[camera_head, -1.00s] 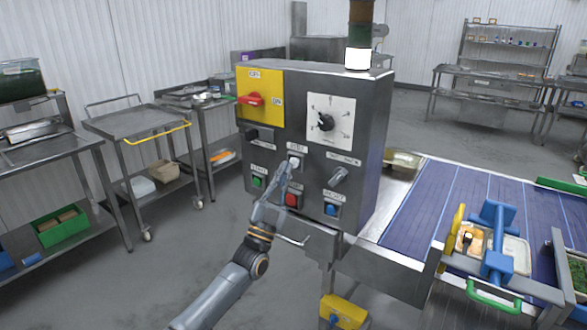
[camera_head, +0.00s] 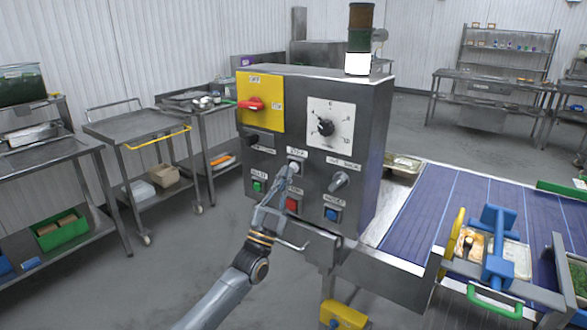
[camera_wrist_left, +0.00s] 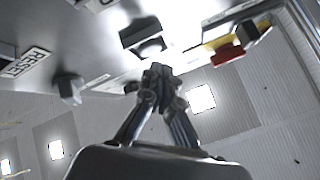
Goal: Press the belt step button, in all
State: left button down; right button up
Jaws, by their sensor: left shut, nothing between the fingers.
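The grey control box (camera_head: 355,110) stands in the middle of the head view. A pale button (camera_head: 295,166) sits mid-panel under a small label that seems to read STEP. My left gripper (camera_head: 290,173) is shut and empty, its tips at the lower edge of this button. The tips partly cover it, and I cannot tell whether they touch. In the wrist view, my shut fingertips (camera_wrist_left: 157,72) are just below a dark square button mount (camera_wrist_left: 142,36). My right gripper is in neither view.
Close to the fingers are a green button (camera_head: 257,187), a red button (camera_head: 292,204), a blue button (camera_head: 331,215) and a lever knob (camera_head: 339,181). A red switch on a yellow plate (camera_head: 262,88) and a black dial (camera_head: 326,127) sit higher. The blue belt (camera_head: 440,210) runs right.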

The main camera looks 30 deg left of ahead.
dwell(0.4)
pick_arm(q)
jog(key=shift+w+b, duration=0.3)
jog(key=shift+w, duration=0.15)
